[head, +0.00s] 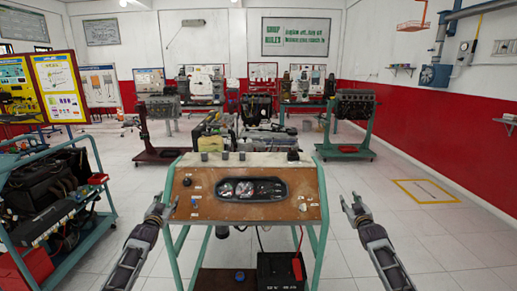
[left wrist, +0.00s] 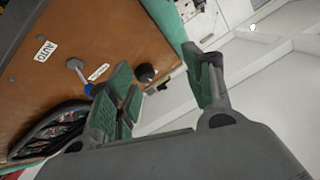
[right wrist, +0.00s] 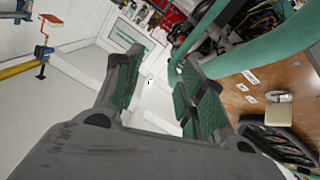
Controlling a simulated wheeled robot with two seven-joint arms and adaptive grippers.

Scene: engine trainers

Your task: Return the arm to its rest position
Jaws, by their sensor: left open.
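My left gripper (head: 161,208) is raised at the left edge of the engine trainer's brown control panel (head: 230,208). In the left wrist view the left gripper (left wrist: 165,90) has its green-padded fingers apart with nothing between them; the panel, a toggle switch (left wrist: 76,68) and a black knob (left wrist: 145,73) lie behind it. My right gripper (head: 354,204) is raised to the right of the panel, apart from it. In the right wrist view the right gripper (right wrist: 155,85) has its fingers apart and empty, with a key switch (right wrist: 278,97) on the panel beyond.
The panel stands on a green frame (head: 322,215) with a black battery (head: 281,271) low down. Another engine trainer (head: 45,190) stands close on the left. Engine stands (head: 350,120) are further back. Open tiled floor (head: 430,230) lies to the right.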

